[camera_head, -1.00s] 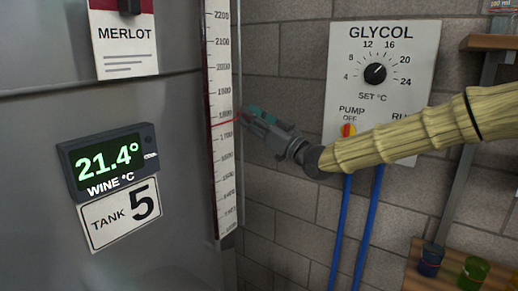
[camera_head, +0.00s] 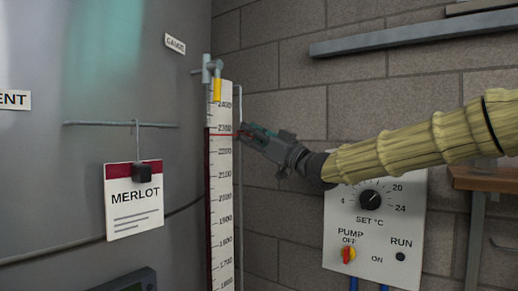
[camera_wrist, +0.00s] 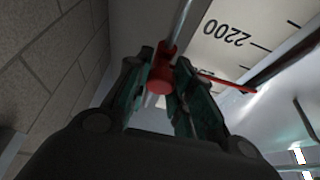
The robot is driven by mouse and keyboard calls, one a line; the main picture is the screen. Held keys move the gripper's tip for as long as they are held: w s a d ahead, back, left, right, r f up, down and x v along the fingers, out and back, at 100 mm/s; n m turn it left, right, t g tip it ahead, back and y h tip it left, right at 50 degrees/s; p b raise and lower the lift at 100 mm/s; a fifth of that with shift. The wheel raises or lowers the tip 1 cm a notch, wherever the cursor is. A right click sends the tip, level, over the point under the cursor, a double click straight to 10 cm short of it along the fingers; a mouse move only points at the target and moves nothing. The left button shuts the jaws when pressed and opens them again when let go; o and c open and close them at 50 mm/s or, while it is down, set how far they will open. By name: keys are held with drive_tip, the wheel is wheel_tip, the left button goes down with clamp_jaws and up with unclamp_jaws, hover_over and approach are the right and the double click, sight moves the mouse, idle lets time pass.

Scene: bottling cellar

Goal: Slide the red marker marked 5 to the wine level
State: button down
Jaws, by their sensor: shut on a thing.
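The red marker (camera_wrist: 160,76) is between my gripper's fingers in the wrist view, around a thin upright rod; no 5 is legible on it. Its thin red pointer (camera_head: 222,134) crosses the white scale (camera_head: 222,176) just below the 2300 mark in the head view. My gripper (camera_head: 246,133) is shut on the marker at the scale's right side. The dark red wine column (camera_head: 207,185) runs along the scale's left edge, and its top appears close to the pointer's height. In the wrist view the pointer tip lies near the dark column's end (camera_wrist: 268,75).
The steel tank (camera_head: 60,170) with the MERLOT card (camera_head: 134,200) stands left. A yellow-handled valve (camera_head: 216,88) sits above the scale. The glycol panel (camera_head: 340,225) is on the brick wall below my arm. A wooden shelf (camera_head: 490,179) is at right.

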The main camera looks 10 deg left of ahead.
drive_tip(key=shift+r, duration=0.95)
drive_tip(key=c, duration=1.3)
unclamp_jaws()
drive_tip(key=shift+o, duration=0.2)
drive_tip(key=shift+f, duration=0.1)
drive_tip(key=v, duration=1.2)
drive_tip(key=shift+s, duration=0.1)
